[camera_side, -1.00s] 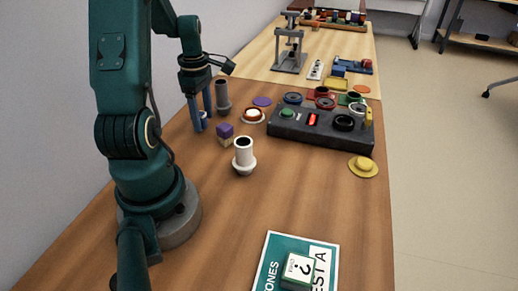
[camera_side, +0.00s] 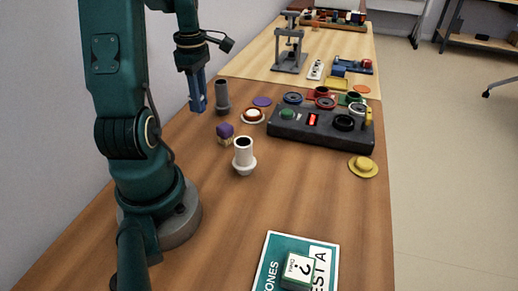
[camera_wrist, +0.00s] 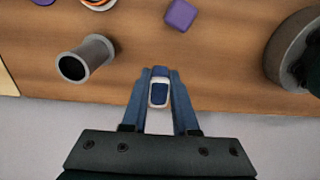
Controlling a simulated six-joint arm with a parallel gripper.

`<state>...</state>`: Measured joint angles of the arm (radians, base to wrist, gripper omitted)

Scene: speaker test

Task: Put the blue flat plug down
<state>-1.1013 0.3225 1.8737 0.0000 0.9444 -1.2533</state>
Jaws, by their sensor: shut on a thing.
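My gripper (camera_side: 197,109) hangs above the wooden table near its left edge, just left of a grey tube. In the wrist view, my gripper (camera_wrist: 159,90) is shut on the blue flat plug (camera_wrist: 159,95), which has a dark blue face with a pale rim and sits between the fingertips. In the side view the plug blends with the blue fingers and cannot be clearly picked out.
The grey tube (camera_side: 222,97) stands right of my gripper. A purple block (camera_side: 225,130) and a white cup (camera_side: 243,155) stand nearer the camera. A black box (camera_side: 320,133) with buttons is further right. The table's front middle is clear.

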